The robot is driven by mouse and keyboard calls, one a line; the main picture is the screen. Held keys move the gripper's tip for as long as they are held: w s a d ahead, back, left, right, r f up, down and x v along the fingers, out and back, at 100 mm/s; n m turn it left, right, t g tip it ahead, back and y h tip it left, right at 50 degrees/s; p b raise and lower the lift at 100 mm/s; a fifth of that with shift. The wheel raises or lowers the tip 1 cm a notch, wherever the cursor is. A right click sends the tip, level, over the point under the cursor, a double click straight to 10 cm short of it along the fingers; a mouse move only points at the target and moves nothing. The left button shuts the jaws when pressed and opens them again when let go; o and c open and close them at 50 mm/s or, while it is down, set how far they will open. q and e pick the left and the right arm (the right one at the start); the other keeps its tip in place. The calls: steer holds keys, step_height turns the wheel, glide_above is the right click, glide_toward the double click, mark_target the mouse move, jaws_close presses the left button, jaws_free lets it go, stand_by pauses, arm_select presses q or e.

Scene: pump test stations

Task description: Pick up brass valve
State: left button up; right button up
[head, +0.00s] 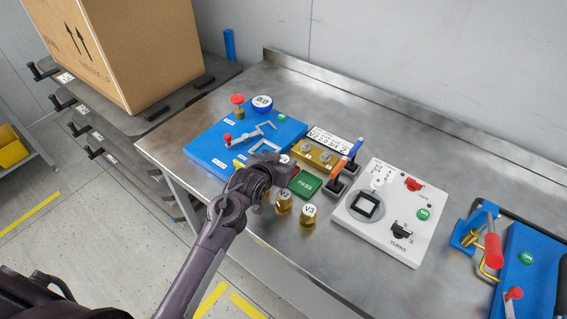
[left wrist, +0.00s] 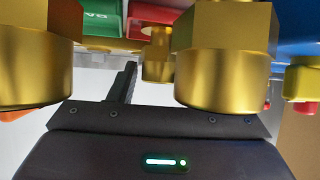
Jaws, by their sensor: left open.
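Two brass valves stand upright on the steel bench in the head view, one with a V2 cap (head: 284,203) and one with a V3 cap (head: 308,216). My left gripper (head: 268,172) is open just behind and left of V2, and its fingertips are partly hidden by its own body. In the left wrist view two large brass bodies fill the left side (left wrist: 30,75) and right side (left wrist: 225,75), with a smaller brass piece (left wrist: 158,62) between them farther off. I cannot tell which valve each is. No valve is visibly held. My right gripper is out of view.
A green PASS plate (head: 305,183) and a brass block (head: 318,154) with orange- and blue-handled clamps are close by. A blue fixture board (head: 215,150) lies left, a white test panel (head: 388,245) right. A cardboard box (head: 125,50) stands far left. Bare bench lies in front.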

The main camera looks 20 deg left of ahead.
arm_select(q)
steer(key=shift+x, duration=0.8)
steer(key=shift+s, duration=0.1)
steer(key=shift+c, duration=0.2)
steer(key=c, duration=0.7)
steer(key=shift+c, duration=0.7)
steer(key=shift+r, duration=0.1)
